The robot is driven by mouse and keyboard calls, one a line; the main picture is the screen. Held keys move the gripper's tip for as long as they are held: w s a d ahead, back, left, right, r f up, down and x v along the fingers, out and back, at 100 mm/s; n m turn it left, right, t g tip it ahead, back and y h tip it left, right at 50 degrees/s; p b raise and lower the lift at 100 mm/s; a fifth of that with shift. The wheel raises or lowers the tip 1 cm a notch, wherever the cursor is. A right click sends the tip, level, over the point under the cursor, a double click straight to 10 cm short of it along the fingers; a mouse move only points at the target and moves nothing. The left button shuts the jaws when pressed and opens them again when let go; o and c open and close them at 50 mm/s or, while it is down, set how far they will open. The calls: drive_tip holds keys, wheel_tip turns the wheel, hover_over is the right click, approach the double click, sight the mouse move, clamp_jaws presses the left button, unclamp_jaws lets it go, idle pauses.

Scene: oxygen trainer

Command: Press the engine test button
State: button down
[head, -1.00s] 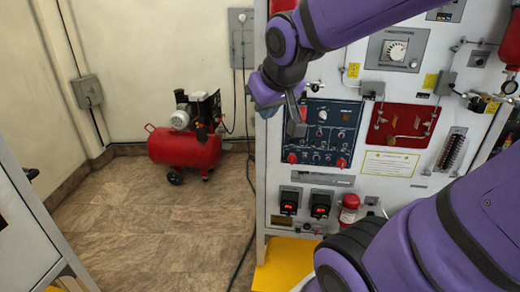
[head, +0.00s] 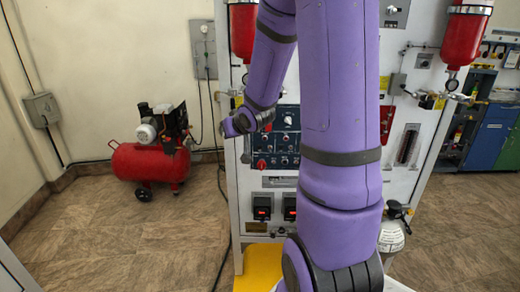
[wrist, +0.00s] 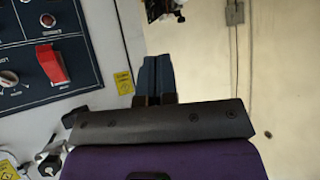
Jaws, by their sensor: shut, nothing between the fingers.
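The blue control panel (head: 285,145) is on the front of the white trainer cabinet, partly hidden behind my purple arm in the head view. In the wrist view the panel (wrist: 85,62) fills the left side, with a red switch cover (wrist: 52,64), a small round red button or lamp (wrist: 47,20) and a knob (wrist: 8,78). I cannot tell which control is the engine test button; the labels are too small to read. My gripper (wrist: 157,62) is shut and empty, to the right of the panel in the wrist view, apart from those controls.
Two black boxes with red displays (head: 262,208) sit below the panel. Red cylinders (head: 464,30) hang on the cabinet. A red compressor (head: 150,162) stands on the floor at left. Open floor lies between it and the cabinet.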

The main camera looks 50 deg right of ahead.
sight(260, 148)
drive_tip(key=s+d+f+m+t, duration=0.1)
drive_tip(key=d+f+m+t, duration=0.1)
drive_tip(key=f, duration=0.6)
drive_tip(key=s+d+f+m+t+y, duration=0.1)
drive_tip(key=s+d+f+m+t, duration=0.1)
drive_tip(key=d+f+t, duration=0.2)
drive_tip(key=d+f, duration=0.3)
drive_tip(key=f, duration=0.1)
drive_tip(key=shift+s+d+m+y, duration=0.25)
drive_tip(key=shift+d+m+y, duration=0.05)
drive_tip(key=shift+m, duration=0.1)
drive_tip(key=shift+w+d, duration=1.45)
drive_tip(key=shift+d, duration=0.25)
drive_tip(key=shift+w+d, duration=1.45)
drive_tip(key=shift+d, duration=0.2)
drive_tip(key=shift+d, duration=0.1)
drive_tip(key=shift+w+d, duration=0.2)
drive_tip(key=shift+w, duration=0.05)
